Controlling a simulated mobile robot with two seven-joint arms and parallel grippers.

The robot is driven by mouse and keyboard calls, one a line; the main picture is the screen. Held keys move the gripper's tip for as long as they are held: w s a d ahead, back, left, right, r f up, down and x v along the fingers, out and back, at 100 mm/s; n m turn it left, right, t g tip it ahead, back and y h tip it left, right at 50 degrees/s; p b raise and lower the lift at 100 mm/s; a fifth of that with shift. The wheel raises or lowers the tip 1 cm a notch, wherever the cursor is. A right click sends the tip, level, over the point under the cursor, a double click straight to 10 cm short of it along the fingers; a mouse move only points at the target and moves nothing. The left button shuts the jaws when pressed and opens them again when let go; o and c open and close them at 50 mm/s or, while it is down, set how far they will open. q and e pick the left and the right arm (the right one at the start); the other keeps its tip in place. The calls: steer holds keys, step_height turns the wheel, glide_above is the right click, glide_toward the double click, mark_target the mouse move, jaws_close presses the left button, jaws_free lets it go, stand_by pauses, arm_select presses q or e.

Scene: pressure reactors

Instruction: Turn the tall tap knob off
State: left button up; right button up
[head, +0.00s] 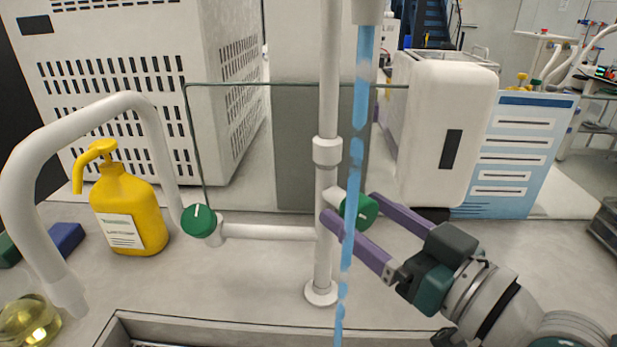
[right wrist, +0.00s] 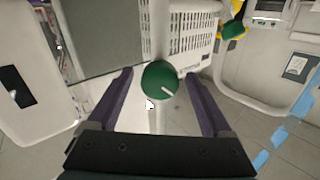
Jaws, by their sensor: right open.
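The tall white tap pipe (head: 323,250) stands behind the sink, with a blue broken stream of water (head: 357,150) falling from its top. A green knob (head: 359,210) with a white mark sits on the pipe's right side. A second green knob (head: 199,220) is on the low side branch at left. My right gripper (head: 350,205) is open, its purple fingers on either side of the pipe's knob. In the right wrist view the knob (right wrist: 160,81) lies between the spread fingers, with a gap on both sides. My left gripper is not in view.
A yellow soap bottle (head: 127,210) and a thick white curved spout (head: 25,195) stand at left. A perforated grey cabinet (head: 130,85), a white device (head: 440,130) and a blue board (head: 520,150) stand behind. The sink edge (head: 230,335) is in front.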

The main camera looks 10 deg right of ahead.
steer(key=shift+w+a, duration=0.15)
steer(key=shift+w, duration=0.2)
jaws_close()
stand_by(0.5)
